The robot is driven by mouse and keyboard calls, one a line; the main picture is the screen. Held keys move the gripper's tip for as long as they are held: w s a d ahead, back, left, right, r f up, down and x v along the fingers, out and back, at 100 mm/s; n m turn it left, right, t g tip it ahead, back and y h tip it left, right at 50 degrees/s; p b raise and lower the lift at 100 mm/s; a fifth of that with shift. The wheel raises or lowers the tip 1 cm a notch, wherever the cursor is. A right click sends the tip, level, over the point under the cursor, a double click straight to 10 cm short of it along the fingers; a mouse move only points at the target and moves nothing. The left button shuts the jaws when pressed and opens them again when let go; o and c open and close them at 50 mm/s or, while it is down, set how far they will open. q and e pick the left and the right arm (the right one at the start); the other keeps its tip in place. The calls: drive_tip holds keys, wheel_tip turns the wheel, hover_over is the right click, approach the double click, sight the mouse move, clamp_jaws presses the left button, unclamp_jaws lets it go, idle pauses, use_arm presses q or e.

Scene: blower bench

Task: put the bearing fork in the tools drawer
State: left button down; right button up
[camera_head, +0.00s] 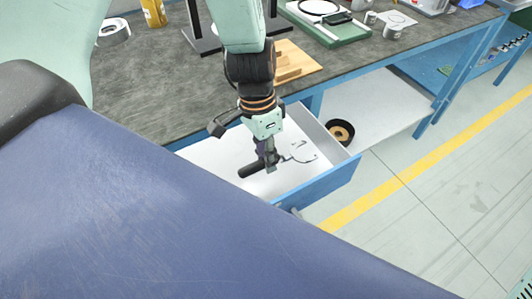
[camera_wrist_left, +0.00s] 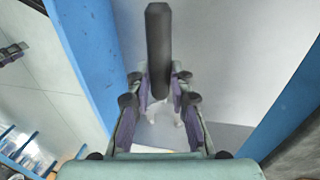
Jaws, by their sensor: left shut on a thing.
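My left gripper (camera_head: 267,160) points down over the open drawer and is shut on the bearing fork. The fork's black handle (camera_head: 250,170) sticks out to the left of the fingers, and its flat silver forked end (camera_head: 302,152) to the right. In the left wrist view the handle (camera_wrist_left: 158,45) runs up from between the fingers (camera_wrist_left: 160,110). The drawer (camera_head: 205,155) is pulled out, white inside with a blue front. The fork is within the drawer's outline; I cannot tell whether it touches the floor. My right gripper is out of view.
The grey workbench top (camera_head: 150,90) lies behind the drawer, with a wooden block (camera_head: 292,62) and a green tray (camera_head: 345,38) on it. A black ring-shaped part (camera_head: 340,132) sits on the white lower shelf (camera_head: 385,115), right of the drawer. Open floor lies to the right.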

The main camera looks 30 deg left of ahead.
use_arm(q)
wheel_tip(320, 180, down, 3)
drive_tip(key=shift+a+r+b, duration=0.1)
drive_tip(key=shift+r+b, duration=0.05)
drive_tip(key=shift+b, duration=0.75)
drive_tip(key=shift+f+b, duration=1)
drive_tip(key=shift+f, duration=0.2)
drive_tip(key=c, duration=1.1)
unclamp_jaws()
drive_tip(key=r, duration=0.4)
drive_tip(key=a+r, duration=0.1)
drive_tip(key=r, duration=0.3)
drive_tip(key=w+a+r, duration=0.1)
drive_tip(key=r, duration=0.3)
drive_tip(key=shift+f, duration=0.1)
